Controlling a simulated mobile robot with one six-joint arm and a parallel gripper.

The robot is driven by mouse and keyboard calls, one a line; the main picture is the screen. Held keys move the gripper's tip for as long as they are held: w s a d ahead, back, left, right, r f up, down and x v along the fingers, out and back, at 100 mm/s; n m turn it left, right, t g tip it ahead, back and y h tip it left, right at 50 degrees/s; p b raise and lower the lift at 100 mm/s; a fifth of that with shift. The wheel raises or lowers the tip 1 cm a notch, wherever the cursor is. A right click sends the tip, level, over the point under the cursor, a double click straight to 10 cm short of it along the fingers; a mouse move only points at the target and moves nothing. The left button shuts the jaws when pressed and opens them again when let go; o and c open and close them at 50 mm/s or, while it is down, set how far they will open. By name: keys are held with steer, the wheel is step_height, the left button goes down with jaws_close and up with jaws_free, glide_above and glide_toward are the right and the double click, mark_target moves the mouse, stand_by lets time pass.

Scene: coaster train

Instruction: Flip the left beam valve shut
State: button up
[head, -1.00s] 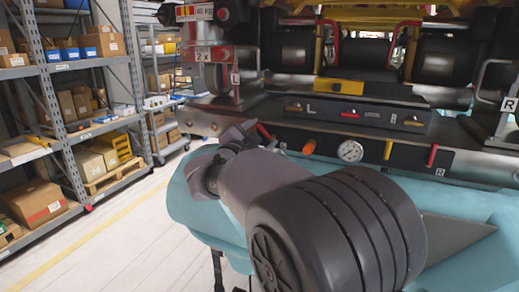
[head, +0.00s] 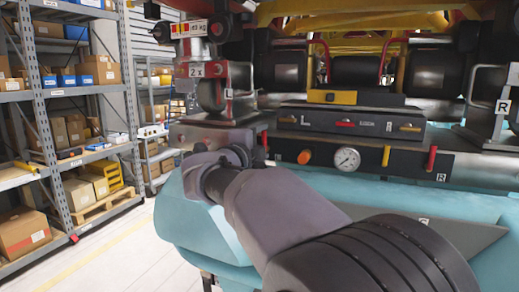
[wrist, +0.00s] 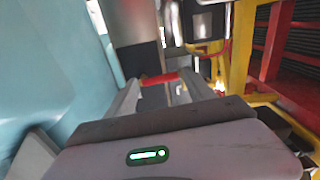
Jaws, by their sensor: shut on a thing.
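The left beam valve's red handle shows as a small upright sliver (head: 265,140) at the left end of the dark front panel, mostly hidden by my wrist. In the wrist view the red handle (wrist: 158,79) lies crosswise between the fingertips of my gripper (wrist: 157,88). The gripper is shut on it. In the head view the fingers are largely hidden behind my wrist. The similar right valve (head: 432,158) has a red handle hanging down near the R label.
The panel carries an orange knob (head: 304,157), a round gauge (head: 347,159) and a yellow handle (head: 386,156). A small box with L and R switches (head: 346,123) sits above. Shelving (head: 85,100) stands left. Teal bodywork (head: 185,225) lies below the beam.

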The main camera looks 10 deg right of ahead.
steer(key=shift+d+m, duration=0.1)
steer(key=shift+m, duration=0.3)
steer(key=o, duration=1.4)
steer(key=shift+c, duration=0.2)
steer(key=v, duration=1.7)
steer(key=shift+s+p, duration=0.2)
steer(key=shift+p, duration=0.2)
steer(key=shift+r, duration=0.1)
